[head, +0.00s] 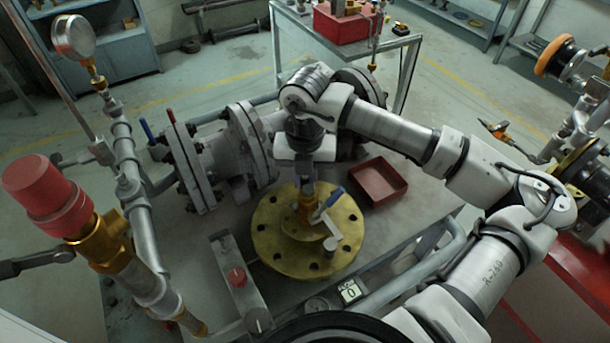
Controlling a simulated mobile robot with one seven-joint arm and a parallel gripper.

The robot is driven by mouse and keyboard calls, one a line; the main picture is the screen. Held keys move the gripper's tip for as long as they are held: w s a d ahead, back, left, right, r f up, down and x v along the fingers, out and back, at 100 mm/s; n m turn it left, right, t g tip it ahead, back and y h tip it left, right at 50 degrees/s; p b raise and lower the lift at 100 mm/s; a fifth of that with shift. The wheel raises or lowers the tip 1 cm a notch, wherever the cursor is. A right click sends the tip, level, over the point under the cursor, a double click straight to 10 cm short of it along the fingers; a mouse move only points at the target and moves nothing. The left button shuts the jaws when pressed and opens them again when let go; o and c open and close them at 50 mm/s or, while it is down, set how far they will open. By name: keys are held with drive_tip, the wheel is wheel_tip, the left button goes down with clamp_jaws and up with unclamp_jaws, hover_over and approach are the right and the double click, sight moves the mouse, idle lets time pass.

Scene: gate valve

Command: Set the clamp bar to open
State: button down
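A round brass flange (270,245) with several bolt holes lies flat on the grey bench top. A small brass fitting stands at its middle, with a blue-handled lever (331,198) pointing up and right. A short pale grey bar (331,236) with a round end sits on the flange's front right side. I cannot tell for sure which of these is the clamp bar. My gripper (306,196) points down over the flange's middle, close to the brass fitting and just left of the blue lever. Its fingertips are small and partly merged with the fitting, so their opening and any contact are unclear.
A grey flanged pipe (230,150) with red and blue levers runs behind. An empty red tray (378,183) lies right of the flange. A vertical pipe with a red cap (48,193) rises at left.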

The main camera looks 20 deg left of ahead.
drive_tip(key=shift+w+d, duration=0.1)
drive_tip(key=b, duration=0.1)
drive_tip(key=w+d+m+b, duration=0.1)
drive_tip(key=shift+d+f+b, duration=0.15)
drive_tip(key=shift+f+b, duration=0.1)
drive_tip(key=shift+b, duration=0.1)
drive_tip(key=d+m+b, duration=0.2)
drive_tip(key=d+b, duration=0.1)
drive_tip(key=w+d+m+b, duration=0.1)
drive_tip(key=d+m+b, duration=0.4)
drive_tip(key=d+b, duration=0.1)
drive_tip(key=shift+w+r+m+b, duration=0.1)
drive_tip(key=shift+w+m+b, duration=0.2)
drive_tip(key=shift+m, duration=0.1)
drive_tip(key=shift+s+d+r+m+b, duration=0.1)
drive_tip(key=shift+s+d+m+b, duration=0.1)
drive_tip(key=shift+d+m+b, duration=0.4)
drive_tip(key=shift+s+d+r+m+b, duration=0.1)
drive_tip(key=shift+s+d+m+b, duration=0.1)
drive_tip(key=shift+d+m+b, duration=0.35)
drive_tip(key=shift+d, duration=0.15)
drive_tip(key=c, duration=1.3)
unclamp_jaws()
